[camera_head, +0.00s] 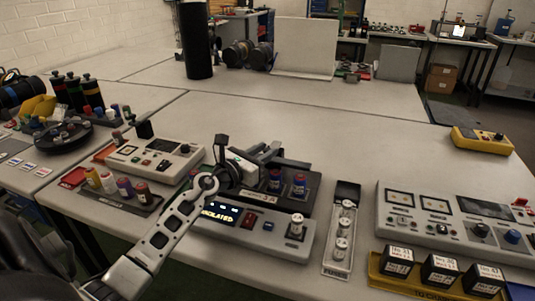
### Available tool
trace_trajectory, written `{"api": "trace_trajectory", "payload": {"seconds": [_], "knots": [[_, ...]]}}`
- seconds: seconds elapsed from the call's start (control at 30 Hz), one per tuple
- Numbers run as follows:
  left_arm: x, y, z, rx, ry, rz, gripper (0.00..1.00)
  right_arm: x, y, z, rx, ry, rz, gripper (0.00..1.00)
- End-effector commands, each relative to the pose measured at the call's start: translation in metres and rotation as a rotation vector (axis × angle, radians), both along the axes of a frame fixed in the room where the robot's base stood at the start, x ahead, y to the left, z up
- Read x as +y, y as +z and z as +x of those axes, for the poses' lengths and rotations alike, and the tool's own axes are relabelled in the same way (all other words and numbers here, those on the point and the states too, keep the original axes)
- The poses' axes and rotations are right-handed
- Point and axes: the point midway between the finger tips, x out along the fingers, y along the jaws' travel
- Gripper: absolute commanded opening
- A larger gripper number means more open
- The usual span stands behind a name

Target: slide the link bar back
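A grey device (262,236) with a lit display (221,211), its visible letters ending in "OLATED", stands at the table's front middle. Behind its panel is a dark housing (308,190) with two blue-topped red cylinders (299,184). Dark bar-like parts (268,153) lie at the back of this housing; I cannot tell which is the link bar. My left gripper (246,170) is over the left side of the housing, close to these parts. Its fingers are dark and partly hidden, so its opening and any contact are unclear. My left arm covers the device's left end. My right gripper is not in view.
A grey control panel (450,220) and a yellow rack of labelled blocks (420,281) are farther right. A vial rack (128,192) stands left. The table behind is mostly clear.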

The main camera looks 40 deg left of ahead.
Motion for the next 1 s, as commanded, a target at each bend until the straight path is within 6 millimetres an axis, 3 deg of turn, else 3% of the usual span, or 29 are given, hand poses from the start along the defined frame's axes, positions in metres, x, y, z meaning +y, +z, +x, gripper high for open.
{"api": "trace_trajectory", "payload": {"seconds": [0.3,0.47,1.0], "knots": [[-0.001,0.0,0.001,0.0,-0.002,0.001,0.41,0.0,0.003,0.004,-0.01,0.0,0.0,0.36],[0.0,-0.001,-0.011,0.002,-0.001,0.002,0.41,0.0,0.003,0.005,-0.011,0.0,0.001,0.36],[0.009,-0.004,-0.128,0.003,-0.002,0.001,0.41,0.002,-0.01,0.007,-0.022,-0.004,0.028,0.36]]}}
